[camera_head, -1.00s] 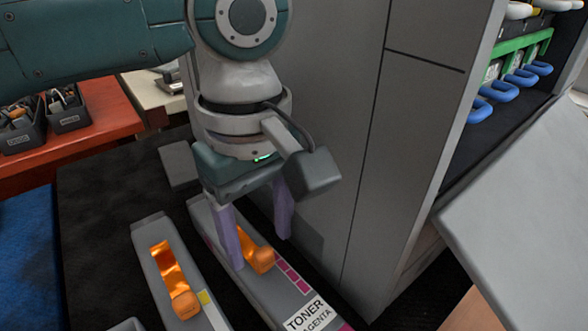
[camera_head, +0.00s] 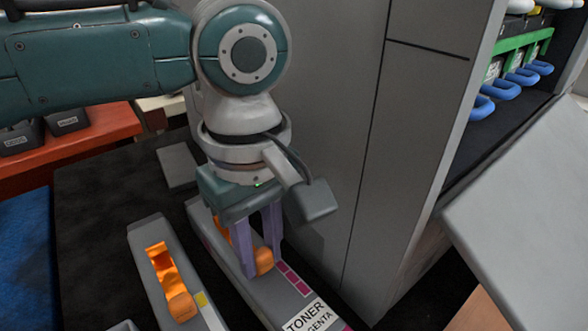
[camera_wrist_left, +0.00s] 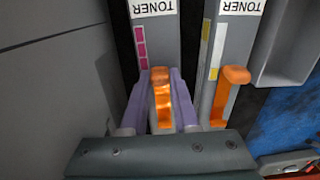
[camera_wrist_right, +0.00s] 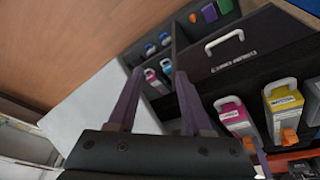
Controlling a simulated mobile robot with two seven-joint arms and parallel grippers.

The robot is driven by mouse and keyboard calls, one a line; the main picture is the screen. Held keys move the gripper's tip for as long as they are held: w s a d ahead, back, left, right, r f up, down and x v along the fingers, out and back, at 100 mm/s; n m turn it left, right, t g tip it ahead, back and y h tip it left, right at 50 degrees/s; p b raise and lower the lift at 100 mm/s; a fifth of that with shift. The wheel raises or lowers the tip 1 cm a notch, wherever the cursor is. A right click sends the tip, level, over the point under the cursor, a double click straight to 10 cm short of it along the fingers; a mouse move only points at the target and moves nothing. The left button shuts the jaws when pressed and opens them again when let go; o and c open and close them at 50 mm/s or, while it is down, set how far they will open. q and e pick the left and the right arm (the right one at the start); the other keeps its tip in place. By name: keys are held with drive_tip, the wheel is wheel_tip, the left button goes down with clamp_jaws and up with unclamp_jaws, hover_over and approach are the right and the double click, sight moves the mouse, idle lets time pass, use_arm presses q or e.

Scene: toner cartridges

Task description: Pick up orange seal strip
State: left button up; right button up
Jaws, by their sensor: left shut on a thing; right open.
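An orange seal strip (camera_head: 264,261) lies on top of the grey magenta toner cartridge (camera_head: 222,262). My left gripper (camera_head: 262,270) is down over this strip, with its purple fingers on either side of the strip's end tab and shut on it. In the left wrist view the strip (camera_wrist_left: 164,104) runs between the fingers, with its tab at their tips. A second orange seal strip (camera_head: 170,281) lies on the neighbouring toner cartridge (camera_head: 146,232), which has a yellow mark. My right gripper (camera_wrist_right: 155,75) is open and empty in the right wrist view.
A tall grey cabinet (camera_head: 345,130) stands close to the right of the magenta cartridge. Blue handles (camera_head: 503,89) show in an open bay at the right. A grey panel (camera_head: 525,215) is in the right foreground. Dark bins (camera_head: 66,118) stand on a red surface at the left.

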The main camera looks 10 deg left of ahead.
use_arm(q)
drive_tip(key=shift+r, duration=0.1)
clamp_jaws()
use_arm(e)
drive_tip(key=shift+r, duration=0.1)
use_arm(q)
wheel_tip(320, 180, up, 25)
drive_tip(key=p, duration=1.4)
use_arm(e)
wheel_tip(320, 180, up, 14)
use_arm(q)
drive_tip(key=shift+f, duration=0.25)
